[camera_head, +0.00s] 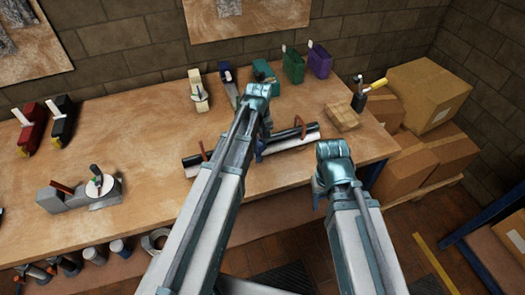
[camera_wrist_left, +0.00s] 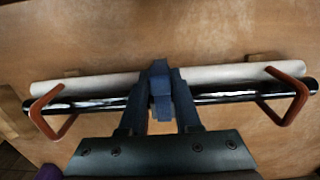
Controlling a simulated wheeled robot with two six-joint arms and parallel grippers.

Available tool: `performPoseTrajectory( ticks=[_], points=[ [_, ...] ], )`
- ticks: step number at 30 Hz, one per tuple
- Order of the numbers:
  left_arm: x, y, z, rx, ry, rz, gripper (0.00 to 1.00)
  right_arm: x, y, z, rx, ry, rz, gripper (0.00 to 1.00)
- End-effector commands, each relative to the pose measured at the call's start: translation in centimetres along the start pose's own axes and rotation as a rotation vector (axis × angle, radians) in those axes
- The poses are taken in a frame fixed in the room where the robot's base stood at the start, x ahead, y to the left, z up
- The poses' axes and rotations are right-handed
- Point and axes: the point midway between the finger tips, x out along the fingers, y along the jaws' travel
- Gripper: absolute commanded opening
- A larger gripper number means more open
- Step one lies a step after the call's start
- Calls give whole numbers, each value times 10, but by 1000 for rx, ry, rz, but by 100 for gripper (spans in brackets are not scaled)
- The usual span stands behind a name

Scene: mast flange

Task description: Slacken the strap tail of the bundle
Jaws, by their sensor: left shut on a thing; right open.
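The bundle is a white tube (camera_wrist_left: 225,76) and a black tube (camera_wrist_left: 230,99) lying side by side on the workbench; its right end shows in the head view (camera_head: 300,137). A blue strap piece (camera_wrist_left: 160,82) crosses the tubes near their middle. My left gripper (camera_wrist_left: 160,100) is shut on this strap piece, above the tubes; in the head view (camera_head: 262,148) it is largely hidden behind my own arm. The strap's exact tail end is hard to make out. My right gripper (camera_head: 318,192) is open and empty, right of the bundle near the bench's front edge.
Red-brown hooks (camera_wrist_left: 285,95) stand around both ends of the tubes. A wooden block (camera_head: 342,117) lies right of the bundle. Several coloured containers (camera_head: 292,65) stand at the back. A grey device (camera_head: 75,198) is at front left. Cardboard boxes (camera_head: 425,92) are stacked right of the bench.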

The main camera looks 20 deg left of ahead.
Motion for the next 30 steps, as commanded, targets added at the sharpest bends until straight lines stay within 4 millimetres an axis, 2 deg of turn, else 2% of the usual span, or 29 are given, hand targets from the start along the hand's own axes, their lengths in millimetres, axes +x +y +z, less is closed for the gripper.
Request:
performPoseTrajectory(
  ticks=[1,3,11,12,17,30],
  points=[
    [0,2,-15,-3,1,0,0,0,0,0,0,0,0,50],
    [0,1,-24,-2,1,0,0,0,0,0,0,0,0,50],
    [0,0,-23,0,1,0,0,0,0,0,0,0,0,50],
    [0,0,-23,0,1,0,35,0,0,0,0,0,0,50],
    [0,0,-23,0,0,0,62,0,0,0,0,0,0,50],
    [-5,0,-23,0,0,0,62,-5,0,0,0,0,0,50]
  ],
)
